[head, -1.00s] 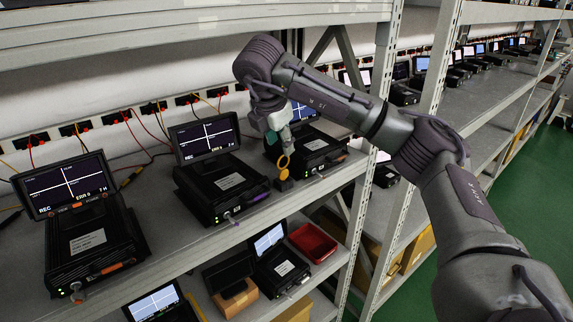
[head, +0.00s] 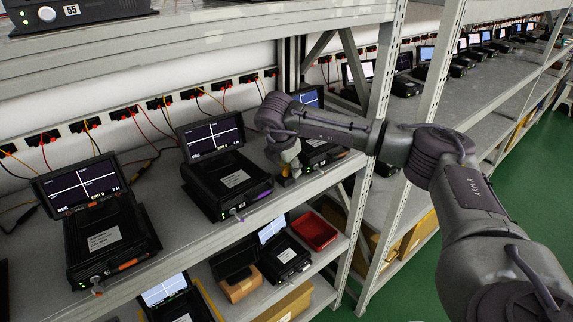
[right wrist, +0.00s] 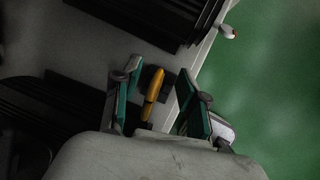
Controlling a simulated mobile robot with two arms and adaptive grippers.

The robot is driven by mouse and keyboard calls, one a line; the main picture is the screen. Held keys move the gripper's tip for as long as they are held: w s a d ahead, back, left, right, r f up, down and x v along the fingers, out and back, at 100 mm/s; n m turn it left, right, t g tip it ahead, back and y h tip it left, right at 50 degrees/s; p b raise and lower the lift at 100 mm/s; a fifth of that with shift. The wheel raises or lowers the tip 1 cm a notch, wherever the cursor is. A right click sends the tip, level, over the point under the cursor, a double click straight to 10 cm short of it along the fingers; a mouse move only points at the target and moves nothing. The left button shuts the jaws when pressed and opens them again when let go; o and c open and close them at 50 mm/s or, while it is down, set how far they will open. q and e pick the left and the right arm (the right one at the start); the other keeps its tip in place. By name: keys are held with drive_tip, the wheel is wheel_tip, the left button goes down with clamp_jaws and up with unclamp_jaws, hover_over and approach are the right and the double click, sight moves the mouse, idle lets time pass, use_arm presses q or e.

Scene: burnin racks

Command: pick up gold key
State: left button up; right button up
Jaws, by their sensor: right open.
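The gold key (right wrist: 154,88) shows in the right wrist view, standing at a small dark block (right wrist: 148,73) on the grey shelf. My right gripper (right wrist: 160,86) is open, with one green-lined finger on each side of the key. I see a gap on both sides, so the fingers do not appear to grip it. In the head view my right gripper (head: 290,168) is low over the shelf's front edge, between two black devices, and mostly hides the key. My left gripper is not in view.
A black device with a screen (head: 228,182) stands just left of my right gripper, and another (head: 322,154) is close on its right. A shelf upright (head: 362,150) rises further right. A lower shelf holds a red tray (head: 314,231).

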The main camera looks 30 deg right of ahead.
drive_tip(key=shift+a+r, duration=0.1)
clamp_jaws()
drive_tip(key=shift+s, duration=0.15)
drive_tip(key=shift+r, duration=0.15)
